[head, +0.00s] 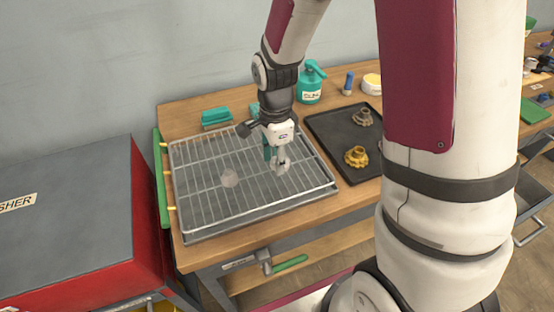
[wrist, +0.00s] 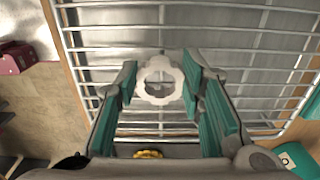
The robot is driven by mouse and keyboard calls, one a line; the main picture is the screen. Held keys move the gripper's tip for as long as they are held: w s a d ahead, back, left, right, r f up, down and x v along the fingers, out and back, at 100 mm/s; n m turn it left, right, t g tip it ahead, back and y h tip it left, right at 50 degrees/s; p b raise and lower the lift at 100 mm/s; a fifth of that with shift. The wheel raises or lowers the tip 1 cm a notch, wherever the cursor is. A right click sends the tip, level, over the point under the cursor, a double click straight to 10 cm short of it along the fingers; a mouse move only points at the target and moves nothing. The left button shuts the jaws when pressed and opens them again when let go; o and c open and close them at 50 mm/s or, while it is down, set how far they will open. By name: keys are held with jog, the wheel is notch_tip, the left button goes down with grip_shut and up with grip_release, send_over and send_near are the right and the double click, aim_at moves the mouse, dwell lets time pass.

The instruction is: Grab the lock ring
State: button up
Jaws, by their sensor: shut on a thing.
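The lock ring (wrist: 160,63) is a pale grey ring with a notched outer edge and an open centre. In the wrist view it sits between the two teal-padded fingers of my gripper (wrist: 159,84), which is shut on it. In the head view my gripper (head: 277,160) points down over the right part of the wire rack (head: 205,205), with a pale round piece (head: 283,168) at its fingertips. I cannot tell whether the ring still touches the rack.
A dark tray (head: 335,130) on the right holds a brass-coloured part (head: 356,156) and a grey-brown part (head: 363,117). A teal bottle (head: 309,88) stands behind. A red washer cabinet (head: 100,270) is at left.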

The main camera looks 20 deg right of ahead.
jog(key=shift+r, duration=0.7)
jog(key=shift+s+r, duration=0.25)
jog(key=shift+r, duration=0.85)
jog(key=s+d+r+p, duration=0.1)
jog(key=s+p, duration=0.6)
jog(key=s, duration=0.8)
jog(key=shift+d+r+p, duration=0.15)
jog(key=shift+d+p, duration=0.2)
jog(key=shift+d, duration=0.45)
